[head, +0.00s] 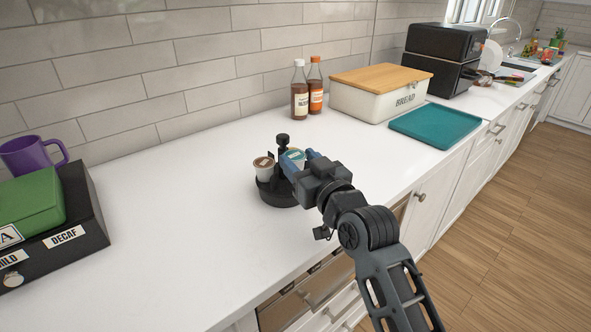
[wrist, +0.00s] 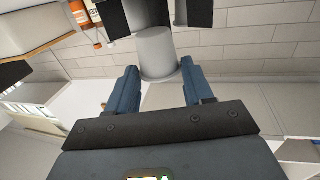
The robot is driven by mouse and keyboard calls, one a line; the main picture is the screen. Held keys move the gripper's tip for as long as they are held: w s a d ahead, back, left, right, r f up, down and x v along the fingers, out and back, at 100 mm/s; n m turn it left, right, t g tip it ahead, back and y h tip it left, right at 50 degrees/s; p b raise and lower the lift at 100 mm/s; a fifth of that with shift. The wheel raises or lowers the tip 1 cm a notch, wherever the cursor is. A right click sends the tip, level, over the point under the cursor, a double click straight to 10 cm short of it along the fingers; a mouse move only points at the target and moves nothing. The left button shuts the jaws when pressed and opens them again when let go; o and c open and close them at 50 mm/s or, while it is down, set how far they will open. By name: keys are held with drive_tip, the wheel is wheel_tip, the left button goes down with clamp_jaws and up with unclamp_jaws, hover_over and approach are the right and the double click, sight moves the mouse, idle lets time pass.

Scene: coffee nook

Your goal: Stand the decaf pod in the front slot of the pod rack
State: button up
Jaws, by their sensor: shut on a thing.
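A white pod with a teal-green lid (head: 294,154) is between the blue fingers of my gripper (head: 306,160); I take it as the decaf pod, but its lid cannot be read. In the wrist view the pale pod body (wrist: 156,50) sits between the fingertips (wrist: 158,76). The round black pod rack (head: 276,196) with a knobbed centre post stands on the counter. The held pod is at the rack's right side; whether it rests in a slot is hidden. A brown-lidded white pod (head: 263,164) stands at the rack's left.
A black box (head: 85,205) labelled DECAF, with a green box (head: 30,205) on top, and a purple mug (head: 30,156) are at left. Two bottles (head: 300,92), a bread bin (head: 372,99) and a teal tray (head: 435,124) stand behind. The white counter around the rack is clear.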

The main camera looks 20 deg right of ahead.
drive_tip(key=shift+f, duration=0.3)
drive_tip(key=shift+f+b, duration=0.3)
drive_tip(key=shift+f, duration=0.15)
drive_tip(key=shift+f, duration=0.2)
drive_tip(key=o, duration=1)
drive_tip(key=shift+r+p, duration=0.35)
drive_tip(key=shift+r, duration=0.2)
drive_tip(key=shift+s+r, duration=0.15)
drive_tip(key=shift+s, duration=0.1)
drive_tip(key=s+d+b, duration=0.1)
drive_tip(key=s, duration=1)
drive_tip(key=shift+s+b, duration=0.3)
drive_tip(key=shift+b, duration=0.05)
